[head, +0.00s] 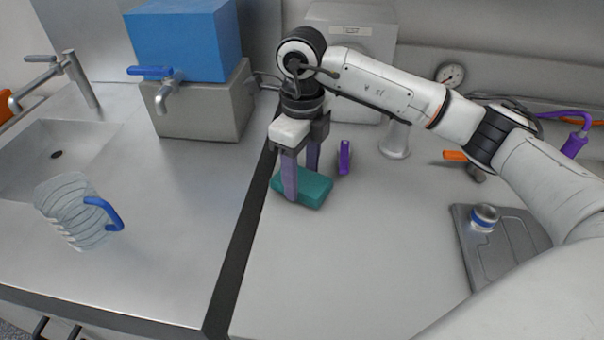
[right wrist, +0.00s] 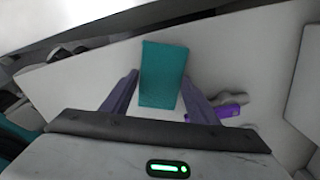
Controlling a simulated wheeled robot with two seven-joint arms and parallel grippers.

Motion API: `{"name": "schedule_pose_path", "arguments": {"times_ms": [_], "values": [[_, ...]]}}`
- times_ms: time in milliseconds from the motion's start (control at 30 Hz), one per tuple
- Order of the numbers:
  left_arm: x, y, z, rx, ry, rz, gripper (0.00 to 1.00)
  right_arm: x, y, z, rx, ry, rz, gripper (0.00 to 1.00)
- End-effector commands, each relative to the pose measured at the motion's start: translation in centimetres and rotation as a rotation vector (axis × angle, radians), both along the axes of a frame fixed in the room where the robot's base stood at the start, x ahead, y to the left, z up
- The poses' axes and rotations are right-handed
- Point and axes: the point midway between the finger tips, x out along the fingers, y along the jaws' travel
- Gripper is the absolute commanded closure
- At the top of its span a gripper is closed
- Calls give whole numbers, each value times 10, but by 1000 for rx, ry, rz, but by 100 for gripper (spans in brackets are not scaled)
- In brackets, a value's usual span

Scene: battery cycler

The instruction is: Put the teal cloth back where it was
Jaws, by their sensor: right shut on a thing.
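The teal cloth (head: 316,190) is a folded, flat block near the left edge of the white worktop in the head view. My right gripper (head: 302,192) reaches down over it, with one purple finger in front of the cloth and the other behind. It is shut on the cloth. In the right wrist view the cloth (right wrist: 163,74) sits between the two fingers (right wrist: 160,92) and sticks out past them. I cannot tell whether the cloth touches the worktop. My left gripper is not in view.
A purple object (head: 345,157) stands just right of the cloth. A dark strip (head: 243,240) divides the worktop from the steel sink counter, which holds a clear ribbed jug (head: 75,212). A grey tray (head: 508,262) with a small can (head: 485,217) lies right. The front worktop is clear.

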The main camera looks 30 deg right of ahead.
Motion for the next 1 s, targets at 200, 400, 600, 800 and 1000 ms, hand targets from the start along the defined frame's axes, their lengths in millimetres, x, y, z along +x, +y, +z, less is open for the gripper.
{"name": "schedule_pose_path", "arguments": {"times_ms": [200, 400, 600, 800, 1000], "values": [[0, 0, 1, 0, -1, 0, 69, 0, 0, -8, 1, -1, 1, 64], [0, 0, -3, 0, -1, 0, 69, 0, 0, -13, 0, 0, 1, 64], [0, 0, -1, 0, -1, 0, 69, 0, 0, -11, 0, 0, 1, 27], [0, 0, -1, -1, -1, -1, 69, 0, 0, -11, 0, 0, 1, 27], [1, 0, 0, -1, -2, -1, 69, 1, 0, 5, 1, -5, 1, 27]]}}
